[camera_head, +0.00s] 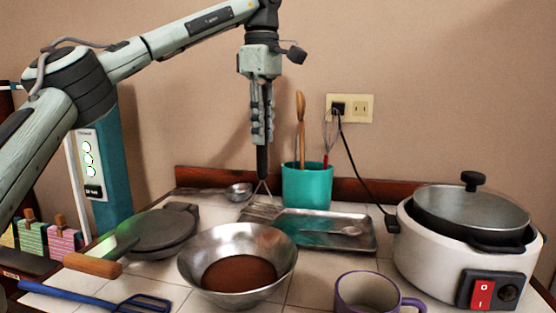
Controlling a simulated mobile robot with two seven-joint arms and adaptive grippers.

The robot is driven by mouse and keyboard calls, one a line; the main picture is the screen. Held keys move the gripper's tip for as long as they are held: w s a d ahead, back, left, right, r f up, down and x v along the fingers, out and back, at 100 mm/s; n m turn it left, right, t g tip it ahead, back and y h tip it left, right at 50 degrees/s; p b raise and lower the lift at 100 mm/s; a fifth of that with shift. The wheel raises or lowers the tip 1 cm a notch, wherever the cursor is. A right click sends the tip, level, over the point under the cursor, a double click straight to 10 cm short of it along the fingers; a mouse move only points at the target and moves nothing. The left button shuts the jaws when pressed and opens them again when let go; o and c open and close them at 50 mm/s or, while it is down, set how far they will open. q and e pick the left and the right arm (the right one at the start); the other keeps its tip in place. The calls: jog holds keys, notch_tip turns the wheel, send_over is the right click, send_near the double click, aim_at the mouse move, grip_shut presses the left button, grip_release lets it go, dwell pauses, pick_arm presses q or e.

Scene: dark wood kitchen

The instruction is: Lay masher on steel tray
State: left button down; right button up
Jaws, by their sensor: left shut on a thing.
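My left gripper (262,138) points straight down and is shut on the masher's dark handle (262,161). The masher hangs upright, its wire head (262,190) low near the left end of the steel tray (372,238). I cannot tell whether the head touches the tray or the counter. The tray lies behind the metal bowl, and a small spoon (347,230) rests on it. My right gripper is out of view.
A teal utensil holder (306,187) stands close behind the tray. A metal bowl (238,258) and purple mug (366,292) are in front. A white cooker (450,262) is right; a round dark pan (155,232) and blue spatula (85,298) are left.

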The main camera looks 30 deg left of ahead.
pick_arm(q)
jog(key=shift+w+d+f, duration=0.25)
jog(key=shift+d+f, duration=0.1)
jog(key=shift+f, duration=0.55)
jog(key=shift+w+d+f, duration=0.25)
jog(key=shift+d+f, duration=0.05)
jog(key=shift+f, duration=0.65)
jog(key=shift+w+d+f, duration=0.25)
jog(key=shift+d+f, duration=0.1)
jog(key=shift+f, duration=0.55)
jog(key=shift+f, duration=0.15)
jog(key=c, duration=1.4)
grip_release()
notch_tip(320, 180, up, 12)
jog(key=shift+r, duration=0.2)
jog(key=shift+f, duration=0.1)
